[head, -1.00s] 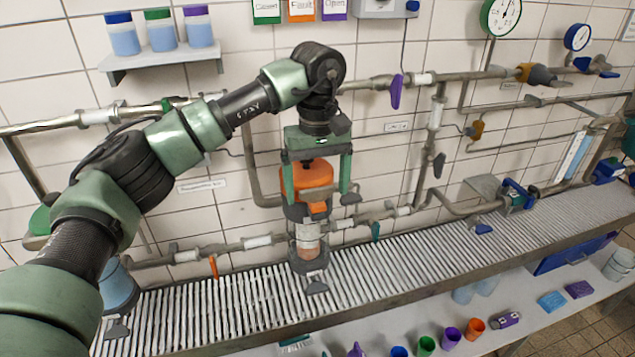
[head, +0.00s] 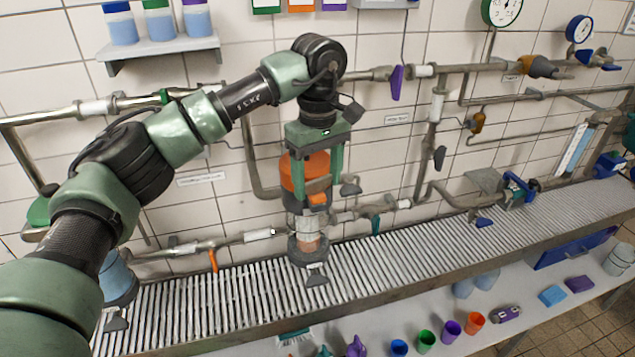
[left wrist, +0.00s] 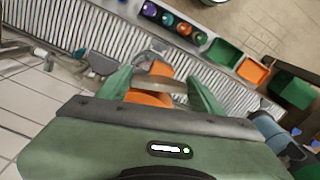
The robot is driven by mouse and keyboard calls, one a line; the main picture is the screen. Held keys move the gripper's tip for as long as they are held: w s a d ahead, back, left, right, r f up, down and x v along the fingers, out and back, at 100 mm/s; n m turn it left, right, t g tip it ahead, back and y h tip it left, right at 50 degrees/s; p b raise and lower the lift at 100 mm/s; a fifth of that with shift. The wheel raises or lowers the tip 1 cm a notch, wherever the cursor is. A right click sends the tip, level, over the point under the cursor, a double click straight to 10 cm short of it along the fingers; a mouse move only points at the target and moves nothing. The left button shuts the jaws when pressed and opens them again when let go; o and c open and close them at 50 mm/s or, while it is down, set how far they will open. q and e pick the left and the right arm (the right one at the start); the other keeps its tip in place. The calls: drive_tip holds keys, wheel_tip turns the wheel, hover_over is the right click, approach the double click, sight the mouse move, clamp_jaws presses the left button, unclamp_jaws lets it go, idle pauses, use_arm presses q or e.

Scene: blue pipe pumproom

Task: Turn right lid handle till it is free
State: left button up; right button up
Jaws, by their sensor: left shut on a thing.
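An orange lid (head: 312,170) tops an upright clear cylinder (head: 307,229) with dark rings, standing at the grated ledge. My left gripper (head: 318,180) points down over the lid, its two green fingers on either side of it. It is shut on the orange lid handle, which in the left wrist view (left wrist: 157,70) shows between the fingers, with a pale bar across it. The fingers and gripper body hide part of the handle, so its exact grip points are unclear. My right gripper is in neither view.
Pipes run along the tiled wall beside the cylinder, with a purple valve handle (head: 396,82) to the right of my wrist. A lower shelf holds several coloured cups, including a purple one (head: 451,330). The grated ledge (head: 410,240) is mostly clear.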

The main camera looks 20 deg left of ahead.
use_arm(q)
drive_tip(key=shift+n, duration=0.6)
drive_tip(key=o, duration=1.4)
drive_tip(key=shift+c, duration=0.2)
